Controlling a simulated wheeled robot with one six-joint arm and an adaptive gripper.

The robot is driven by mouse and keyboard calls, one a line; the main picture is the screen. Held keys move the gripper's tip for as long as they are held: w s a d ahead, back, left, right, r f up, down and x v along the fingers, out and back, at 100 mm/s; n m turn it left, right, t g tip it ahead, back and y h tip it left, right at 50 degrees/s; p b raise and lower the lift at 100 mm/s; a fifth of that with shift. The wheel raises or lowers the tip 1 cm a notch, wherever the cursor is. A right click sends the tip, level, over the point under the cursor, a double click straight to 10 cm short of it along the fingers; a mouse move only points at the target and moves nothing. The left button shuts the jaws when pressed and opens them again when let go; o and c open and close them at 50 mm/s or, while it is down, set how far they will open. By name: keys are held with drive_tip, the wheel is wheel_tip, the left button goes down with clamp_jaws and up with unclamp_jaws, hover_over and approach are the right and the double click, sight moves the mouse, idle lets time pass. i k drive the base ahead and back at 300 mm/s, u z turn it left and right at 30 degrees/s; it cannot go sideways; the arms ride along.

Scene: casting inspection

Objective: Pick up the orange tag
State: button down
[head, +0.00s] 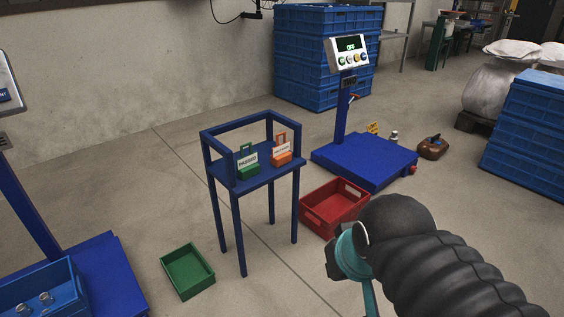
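The orange tag (281,152) stands upright on a small blue stand (262,177), towards the right of its top. It has a loop handle and a white label. A green tag (246,163) with a white label stands just left of it. My arm, black and ribbed with a teal part, comes in from the lower right of the head view. It is well apart from the stand. My gripper's fingers cannot be made out.
Blue rails rim the stand's top. A red crate (314,217) and a blue floor scale (350,171) stand right of it. A green tray (172,265) lies in front left. A blue bin (70,285) sits lower left. Blue crates (300,55) are stacked behind.

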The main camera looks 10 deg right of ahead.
sight(280, 156)
drive_tip(key=u, duration=1.2)
drive_tip(key=i, duration=0.45)
drive_tip(key=z, duration=2.45)
